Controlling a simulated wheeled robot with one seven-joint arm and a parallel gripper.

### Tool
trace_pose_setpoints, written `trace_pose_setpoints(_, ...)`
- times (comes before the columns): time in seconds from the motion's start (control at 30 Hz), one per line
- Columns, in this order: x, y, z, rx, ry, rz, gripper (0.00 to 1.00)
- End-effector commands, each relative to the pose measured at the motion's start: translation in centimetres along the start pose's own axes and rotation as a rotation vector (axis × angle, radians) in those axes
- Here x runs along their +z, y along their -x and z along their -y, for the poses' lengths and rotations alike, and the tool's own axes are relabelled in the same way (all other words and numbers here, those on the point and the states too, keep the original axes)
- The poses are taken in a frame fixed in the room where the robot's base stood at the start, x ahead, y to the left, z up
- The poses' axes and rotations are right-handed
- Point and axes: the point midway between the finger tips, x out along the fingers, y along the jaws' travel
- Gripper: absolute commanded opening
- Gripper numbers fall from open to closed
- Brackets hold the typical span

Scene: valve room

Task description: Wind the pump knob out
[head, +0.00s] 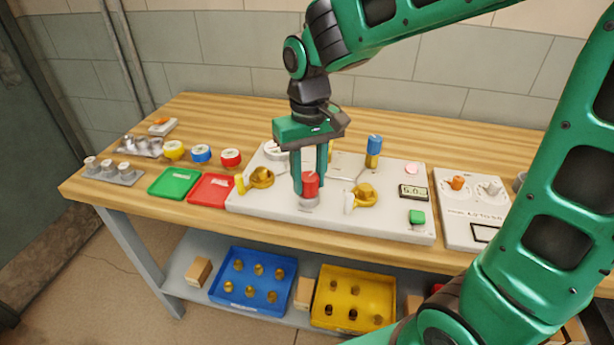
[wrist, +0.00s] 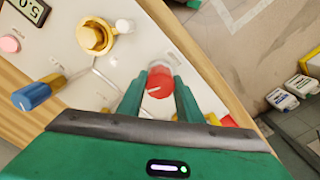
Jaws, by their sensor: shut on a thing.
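The red knob (head: 310,183), which I take for the pump knob, stands upright on a grey collar near the front edge of the white valve panel (head: 268,211). My gripper (head: 309,188) reaches straight down over it, shut on it with one finger on each side. In the wrist view the red knob (wrist: 159,83) shows between the two green fingertips of my gripper (wrist: 159,95). The knob's base is partly hidden in that view.
Brass valves (head: 262,177) (head: 366,194) with pale handles flank the knob closely. A blue-topped post (head: 374,146), a display (head: 413,192) and a green button (head: 416,217) are further right. Red (head: 211,190) and green (head: 174,183) trays lie left. Space above the panel is open.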

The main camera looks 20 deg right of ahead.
Motion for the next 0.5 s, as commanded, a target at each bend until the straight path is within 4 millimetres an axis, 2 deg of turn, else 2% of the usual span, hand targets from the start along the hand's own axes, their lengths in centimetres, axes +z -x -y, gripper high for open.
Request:
trace_pose_setpoints(0.2, -0.09, 0.08, -0.07, 0.000, 0.183, -0.004, 0.10)
trace_pose_setpoints(0.5, -0.10, 0.09, -0.12, 0.001, 0.361, -0.004, 0.10)
